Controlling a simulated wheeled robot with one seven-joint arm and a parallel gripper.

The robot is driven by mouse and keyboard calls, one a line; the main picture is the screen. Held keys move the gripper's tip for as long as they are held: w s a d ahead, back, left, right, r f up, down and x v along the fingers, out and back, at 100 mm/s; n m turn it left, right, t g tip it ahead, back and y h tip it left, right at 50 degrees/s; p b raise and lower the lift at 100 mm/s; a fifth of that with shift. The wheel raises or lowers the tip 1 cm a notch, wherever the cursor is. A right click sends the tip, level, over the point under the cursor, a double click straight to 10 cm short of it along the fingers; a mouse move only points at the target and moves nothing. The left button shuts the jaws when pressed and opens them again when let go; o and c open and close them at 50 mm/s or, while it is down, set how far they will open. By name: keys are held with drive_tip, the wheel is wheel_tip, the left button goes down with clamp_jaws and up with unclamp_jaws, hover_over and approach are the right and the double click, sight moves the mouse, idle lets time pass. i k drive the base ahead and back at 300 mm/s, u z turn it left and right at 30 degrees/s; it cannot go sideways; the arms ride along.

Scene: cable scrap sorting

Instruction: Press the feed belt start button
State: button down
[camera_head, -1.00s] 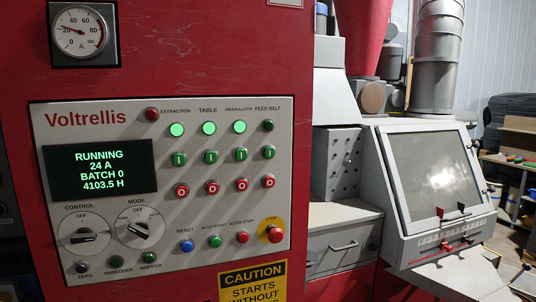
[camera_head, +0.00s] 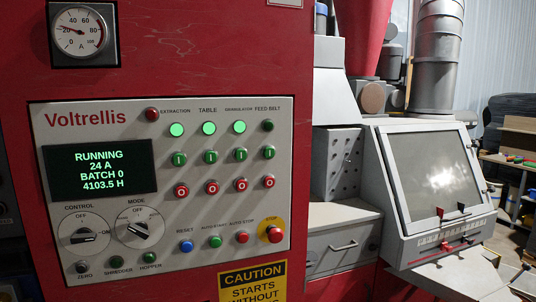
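The grey Voltrellis control panel (camera_head: 105,200) is mounted on the red machine front. The feed belt column is the rightmost one. Its green start button (camera_head: 269,153) sits below a dark, unlit feed belt lamp (camera_head: 268,125) and above a red stop button (camera_head: 269,182). The extraction lamp (camera_head: 176,129), table lamp (camera_head: 208,128) and granulator lamp (camera_head: 239,127) glow green. The display (camera_head: 100,171) reads RUNNING, 24 A, BATCH 0, 4103.5 H. My gripper is not in view.
A red emergency stop (camera_head: 275,234) on a yellow plate is at the panel's lower right. Blue reset (camera_head: 187,246), green auto start (camera_head: 215,241) and red auto stop (camera_head: 242,237) buttons are left of it. A grey windowed cabinet (camera_head: 388,215) stands to the right.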

sight(269, 152)
drive_tip(key=z, duration=1.9)
drive_tip(key=k, duration=0.75)
drive_tip(key=u, duration=0.8)
drive_tip(key=i, duration=0.5)
